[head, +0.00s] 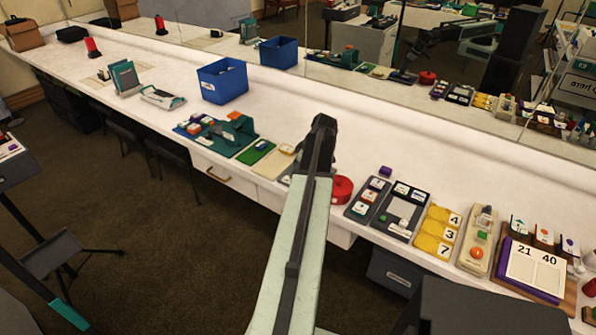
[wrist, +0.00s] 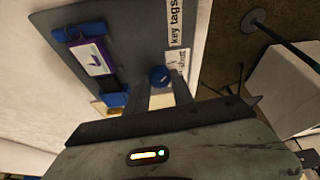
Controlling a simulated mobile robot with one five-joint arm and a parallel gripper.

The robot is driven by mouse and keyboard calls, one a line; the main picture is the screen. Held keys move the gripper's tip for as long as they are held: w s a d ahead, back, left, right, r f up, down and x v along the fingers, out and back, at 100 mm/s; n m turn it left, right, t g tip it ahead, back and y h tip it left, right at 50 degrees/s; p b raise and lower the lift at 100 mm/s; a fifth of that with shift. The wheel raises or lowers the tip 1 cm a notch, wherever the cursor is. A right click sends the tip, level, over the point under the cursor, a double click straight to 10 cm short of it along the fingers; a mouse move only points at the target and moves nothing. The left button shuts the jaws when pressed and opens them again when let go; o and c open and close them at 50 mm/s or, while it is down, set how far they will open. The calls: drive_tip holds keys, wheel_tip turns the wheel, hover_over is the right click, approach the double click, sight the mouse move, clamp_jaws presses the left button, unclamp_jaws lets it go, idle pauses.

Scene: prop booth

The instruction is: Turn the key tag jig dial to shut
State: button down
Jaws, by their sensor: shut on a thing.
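The key tag jig (wrist: 140,35) is a dark grey board with a "key tags" label (wrist: 174,22) at its edge in the wrist view. A round blue dial (wrist: 160,76) sits near the board's corner, beside a smaller label partly reading "shut" (wrist: 181,62). My gripper (wrist: 162,88) has its two fingers at the dial, one on each side, and is shut on it. The dial's pointing direction cannot be made out. A purple-framed white tag (wrist: 91,58) lies between blue blocks on the board. In the head view my arm hides the fingers and most of the jig.
On the white counter, a red round tin (head: 341,189) stands just right of my arm, with grey boards (head: 405,212) beyond it. A beige board (head: 273,164) and a teal board (head: 236,140) lie left. A blue bin (head: 222,82) stands farther back. A mirror runs behind.

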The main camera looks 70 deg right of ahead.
drive_tip(key=c, duration=1.1)
unclamp_jaws()
drive_tip(key=shift+s, duration=0.15)
drive_tip(key=shift+s+r+p, duration=0.1)
drive_tip(key=shift+r+p, duration=0.35)
drive_tip(key=p+v, duration=0.6)
drive_tip(key=v, duration=0.1)
drive_tip(key=shift+f, duration=0.15)
